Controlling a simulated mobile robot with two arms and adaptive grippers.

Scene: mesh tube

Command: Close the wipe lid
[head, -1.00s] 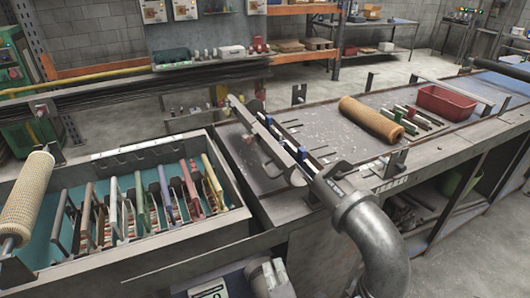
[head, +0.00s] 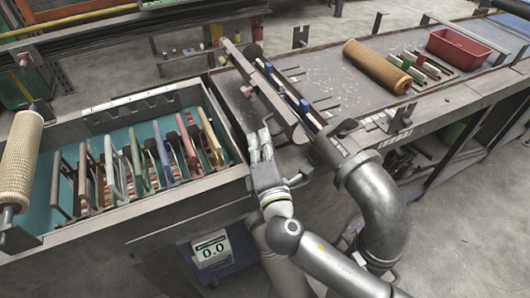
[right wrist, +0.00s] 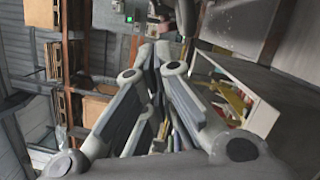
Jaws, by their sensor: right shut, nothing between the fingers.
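A long grey slanted bar (head: 262,88) stands raised between the tray of slats and the long bench; it looks like the wipe lid, but I cannot tell for certain. Blue pieces (head: 303,106) line the strip to its right. My right gripper (head: 262,134) is just left of and below the bar's near end, by the tray's right wall, with its fingers shut and empty. Whether it touches anything is unclear. In the right wrist view its fingers (right wrist: 155,50) point away and come together at the tips. My left gripper is not in view.
The grey tray (head: 130,222) of upright coloured slats is at left, with a cream mesh roll (head: 22,160) beside it. A thick grey pipe (head: 378,205) stands right of my arm. An orange roll (head: 376,66) and a red bin (head: 458,50) lie on the bench (head: 335,75).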

